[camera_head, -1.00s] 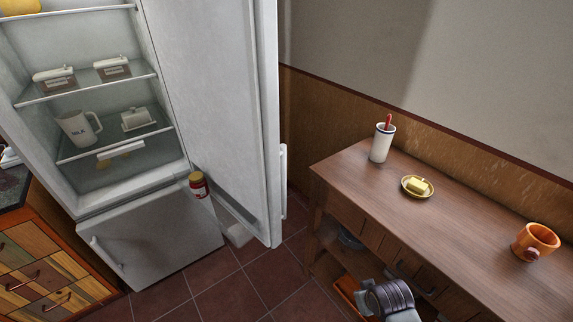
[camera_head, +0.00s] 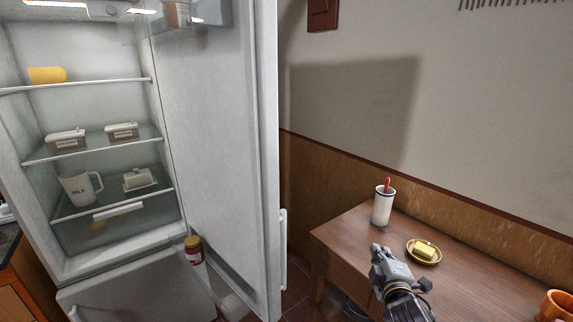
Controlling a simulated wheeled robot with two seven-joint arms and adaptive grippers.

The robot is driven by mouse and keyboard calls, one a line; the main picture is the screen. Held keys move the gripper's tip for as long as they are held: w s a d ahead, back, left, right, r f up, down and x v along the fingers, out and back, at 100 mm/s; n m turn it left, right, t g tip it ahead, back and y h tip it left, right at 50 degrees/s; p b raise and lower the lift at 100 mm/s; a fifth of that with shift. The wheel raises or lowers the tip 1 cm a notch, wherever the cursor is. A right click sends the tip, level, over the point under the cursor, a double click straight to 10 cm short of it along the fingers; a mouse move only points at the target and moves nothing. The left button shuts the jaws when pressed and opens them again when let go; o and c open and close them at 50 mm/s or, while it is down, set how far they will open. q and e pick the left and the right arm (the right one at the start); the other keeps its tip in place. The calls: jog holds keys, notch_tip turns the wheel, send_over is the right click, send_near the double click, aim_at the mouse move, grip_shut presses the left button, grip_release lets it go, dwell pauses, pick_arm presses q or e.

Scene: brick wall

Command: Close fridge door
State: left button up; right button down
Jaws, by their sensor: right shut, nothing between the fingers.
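The white fridge (camera_head: 120,225) stands at the left with its upper compartment open. Its door (camera_head: 220,130) is swung wide open toward the right, and its inner face shows. A long vertical handle (camera_head: 284,250) is on the door's outer side at the right edge. My right gripper (camera_head: 376,250) is shut and empty. It is raised in front of the wooden table, to the right of the door and apart from it. My left gripper is not in view.
A red-labelled jar (camera_head: 194,250) sits in the door's lower shelf. A milk jug (camera_head: 80,188) stands inside the fridge.

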jog(key=w+a+r+n+t+y, duration=0.2)
jog(key=a+r+n+t+y, duration=0.15)
jog(key=r+n, duration=0.5)
jog(key=w+a+r+n+t+y, duration=0.2)
jog(key=w+r+n+t+y, duration=0.15)
jog(key=r+n, duration=0.5)
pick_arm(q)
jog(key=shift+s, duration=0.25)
pick_arm(e)
jog(key=a+r+n+g+y, duration=0.4)
jog(key=n+g, duration=0.3)
jog(key=n, duration=1)
jog(key=a+r+n+g+y, duration=0.3)
jog(key=a+n+g+y, duration=0.2)
jog(key=n, duration=1.3)
jog(key=shift+s+r+g+y, duration=0.3)
jog(key=shift+r+g+y, duration=0.1)
jog(key=shift+g+y, duration=0.6)
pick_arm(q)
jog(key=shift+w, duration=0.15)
